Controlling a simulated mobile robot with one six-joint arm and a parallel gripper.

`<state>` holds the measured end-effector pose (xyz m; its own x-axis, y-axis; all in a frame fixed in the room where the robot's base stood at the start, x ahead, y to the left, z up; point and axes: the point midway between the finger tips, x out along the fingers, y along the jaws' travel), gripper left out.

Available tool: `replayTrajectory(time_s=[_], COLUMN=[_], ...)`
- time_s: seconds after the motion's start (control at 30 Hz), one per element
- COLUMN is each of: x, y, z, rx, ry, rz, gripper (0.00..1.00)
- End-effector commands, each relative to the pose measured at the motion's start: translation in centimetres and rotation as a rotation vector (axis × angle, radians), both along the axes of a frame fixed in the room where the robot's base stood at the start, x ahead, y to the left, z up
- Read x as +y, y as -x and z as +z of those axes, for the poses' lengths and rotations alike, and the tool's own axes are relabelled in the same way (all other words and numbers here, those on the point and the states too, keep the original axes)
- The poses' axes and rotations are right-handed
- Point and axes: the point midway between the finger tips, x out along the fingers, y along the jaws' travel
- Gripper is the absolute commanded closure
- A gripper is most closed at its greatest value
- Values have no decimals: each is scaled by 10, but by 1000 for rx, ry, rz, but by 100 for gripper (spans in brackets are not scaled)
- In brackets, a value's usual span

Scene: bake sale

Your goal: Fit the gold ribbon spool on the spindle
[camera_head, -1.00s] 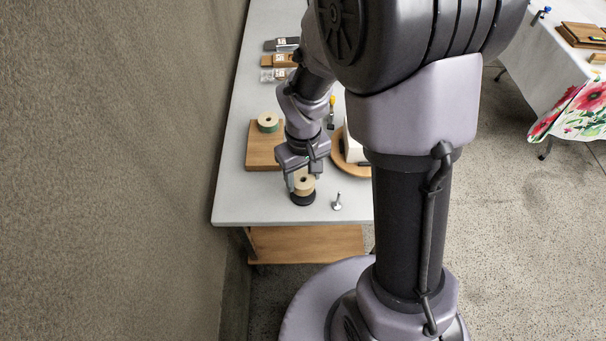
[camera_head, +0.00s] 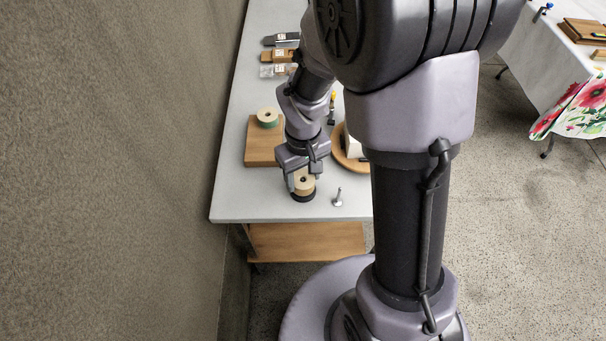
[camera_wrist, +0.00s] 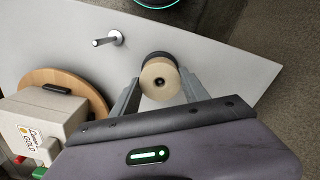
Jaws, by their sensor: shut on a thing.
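A tan-faced ribbon spool (camera_head: 305,185) with a dark centre hole is between the fingers of my gripper (camera_head: 304,181), near the table's front edge. The wrist view shows the same spool (camera_wrist: 159,82) with a finger on each side; my gripper (camera_wrist: 158,92) is shut on it. A black round piece (camera_head: 303,198) is directly under the spool; whether it is part of the spool or a separate base, and any gap, I cannot tell. A thin upright metal pin on a small round foot (camera_head: 338,201), perhaps the spindle, stands to the right, apart from the spool. It also shows in the wrist view (camera_wrist: 106,40).
A second spool with a green band (camera_head: 267,117) sits on a wooden board (camera_head: 262,155) at left. A round wooden board (camera_wrist: 38,77) carries a box labelled GOLD (camera_wrist: 50,122). Packets (camera_head: 280,56) lie further back. The table's front edge (camera_head: 290,220) is close.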

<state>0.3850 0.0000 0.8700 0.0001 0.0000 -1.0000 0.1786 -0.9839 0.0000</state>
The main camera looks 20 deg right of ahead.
Motion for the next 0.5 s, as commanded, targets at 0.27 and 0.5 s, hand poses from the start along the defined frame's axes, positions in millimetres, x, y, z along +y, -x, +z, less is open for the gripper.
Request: replayTrajectory(time_s=[0.27, 0.5], x=[0, 0], y=[0, 0], z=[-6, -11], rx=[0, 0], ry=[0, 0], rz=[0, 0], gripper=[87, 87])
